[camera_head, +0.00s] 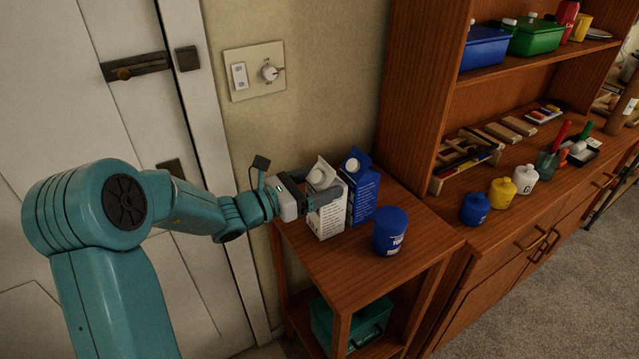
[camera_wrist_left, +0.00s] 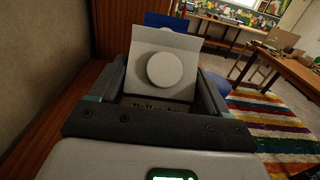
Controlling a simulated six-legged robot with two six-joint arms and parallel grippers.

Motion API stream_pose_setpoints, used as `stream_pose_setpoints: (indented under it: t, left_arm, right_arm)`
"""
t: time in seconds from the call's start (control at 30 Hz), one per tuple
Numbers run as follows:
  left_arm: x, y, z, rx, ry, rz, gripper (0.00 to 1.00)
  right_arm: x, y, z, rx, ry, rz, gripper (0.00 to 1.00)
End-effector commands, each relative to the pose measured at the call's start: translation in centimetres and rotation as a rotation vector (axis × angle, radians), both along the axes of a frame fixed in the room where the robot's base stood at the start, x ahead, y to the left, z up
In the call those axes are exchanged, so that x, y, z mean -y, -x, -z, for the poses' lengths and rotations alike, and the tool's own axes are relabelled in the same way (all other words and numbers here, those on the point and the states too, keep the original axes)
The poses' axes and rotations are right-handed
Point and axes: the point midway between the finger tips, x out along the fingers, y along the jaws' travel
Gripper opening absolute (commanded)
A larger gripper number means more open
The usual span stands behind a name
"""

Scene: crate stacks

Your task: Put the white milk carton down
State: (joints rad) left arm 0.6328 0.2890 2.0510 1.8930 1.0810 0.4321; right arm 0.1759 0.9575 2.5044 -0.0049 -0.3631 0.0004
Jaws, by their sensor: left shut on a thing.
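The white milk carton (camera_head: 328,222) is upright at the small wooden side table (camera_head: 420,243). I cannot tell whether its base touches the tabletop. My left gripper (camera_head: 318,196) is shut on the carton, with a finger on each side of its upper part. In the left wrist view the carton's white cap and top (camera_wrist_left: 162,62) sit between the two fingers (camera_wrist_left: 160,92). A blue milk carton (camera_head: 364,200) stands right beside the white one, toward the back. My right gripper is in neither view.
A blue canister (camera_head: 390,232) stands on the tabletop to the right of the cartons. A teal box (camera_head: 366,325) is on the lower shelf. A wooden cabinet (camera_head: 425,80) with several jars and boxes adjoins on the right. The front of the tabletop is clear.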

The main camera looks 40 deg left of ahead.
Motion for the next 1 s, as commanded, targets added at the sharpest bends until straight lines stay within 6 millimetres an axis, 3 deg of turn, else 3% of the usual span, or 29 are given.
stream_pose_setpoints:
  t: [0.2, 0.23, 0.3, 0.63, 1.0]
  left_arm:
    - [0.0, 0.0, 0.2, 0.002, 0.001, 0.0, 0.0]
    - [0.0, 0.0, 0.4, -0.002, 0.0, 0.0, 0.8]
    - [0.0, 0.0, 0.2, -0.002, 0.0, 0.0, 1.0]
    - [-0.3, 0.6, 0.1, -0.002, 0.0, -0.002, 1.0]
    - [-3.5, 8.1, 0.2, -0.003, 0.0, -0.006, 1.0]
  right_arm:
    - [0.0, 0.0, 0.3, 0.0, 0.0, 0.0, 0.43]
    - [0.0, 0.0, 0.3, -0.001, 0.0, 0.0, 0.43]
    - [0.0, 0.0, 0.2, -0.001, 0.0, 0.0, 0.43]
    - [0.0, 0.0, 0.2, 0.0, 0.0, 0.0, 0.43]
    - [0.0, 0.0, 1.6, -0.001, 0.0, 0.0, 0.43]
